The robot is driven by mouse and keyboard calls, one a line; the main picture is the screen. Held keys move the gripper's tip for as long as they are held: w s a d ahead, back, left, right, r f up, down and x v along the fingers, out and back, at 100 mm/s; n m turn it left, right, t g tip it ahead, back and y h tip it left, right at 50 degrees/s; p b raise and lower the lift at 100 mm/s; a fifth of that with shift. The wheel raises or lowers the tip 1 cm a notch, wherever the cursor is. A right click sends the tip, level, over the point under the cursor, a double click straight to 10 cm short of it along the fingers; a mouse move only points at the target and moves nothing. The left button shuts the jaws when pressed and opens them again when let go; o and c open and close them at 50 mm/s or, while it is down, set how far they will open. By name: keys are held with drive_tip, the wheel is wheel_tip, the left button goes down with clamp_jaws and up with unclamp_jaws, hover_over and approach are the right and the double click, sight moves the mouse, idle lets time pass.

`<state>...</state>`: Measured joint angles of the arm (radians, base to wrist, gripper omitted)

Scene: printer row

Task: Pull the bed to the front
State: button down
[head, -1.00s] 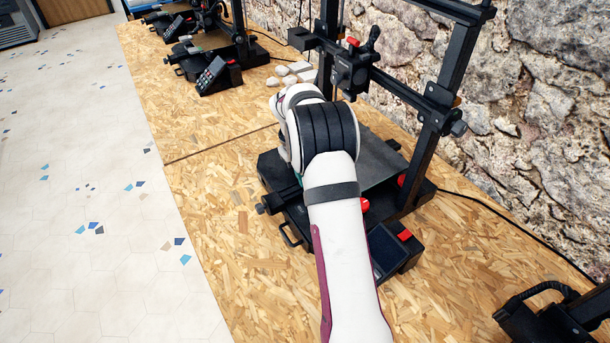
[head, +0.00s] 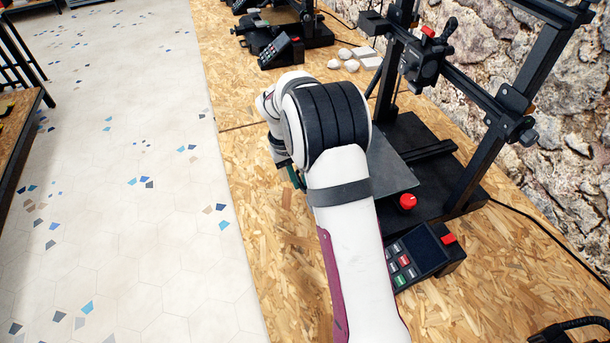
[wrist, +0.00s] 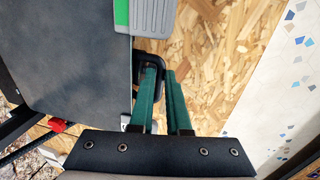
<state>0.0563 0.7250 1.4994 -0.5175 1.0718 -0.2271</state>
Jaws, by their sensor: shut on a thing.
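The bed (head: 392,172) is a flat dark grey plate on the black printer, partly hidden by my arm in the head view. In the wrist view the bed (wrist: 75,60) fills the left side. A small black loop handle (wrist: 153,62) sticks out at its edge. My gripper (wrist: 162,75) has green fingers, shut on this handle, with the wood bench beneath. In the head view the fingers are mostly hidden behind my wrist, with only a bit of green showing.
A green and grey tool-like item (wrist: 145,15) is at the bed's edge. The printer's upright frame (head: 500,120) stands to the right, with a red knob (head: 408,201) and keypad box (head: 425,252) nearby. White pieces (head: 350,55) lie behind. The bench front (head: 245,210) is clear.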

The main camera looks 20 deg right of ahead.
drive_tip(key=shift+w+a, duration=0.1)
drive_tip(key=shift+a, duration=0.3)
drive_tip(key=c, duration=0.9)
unclamp_jaws()
drive_tip(key=shift+d, duration=0.1)
drive_tip(key=shift+r, duration=0.1)
drive_tip(key=a+r, duration=0.1)
drive_tip(key=r, duration=0.9)
drive_tip(key=a+r, duration=0.1)
drive_tip(key=r, duration=0.4)
drive_tip(key=shift+a+r, duration=0.2)
drive_tip(key=shift+a, duration=0.15)
drive_tip(key=a+r, duration=0.1)
drive_tip(key=r, duration=0.1)
drive_tip(key=a+r, duration=0.1)
drive_tip(key=r, duration=0.1)
drive_tip(key=a+r, duration=0.1)
drive_tip(key=r, duration=0.1)
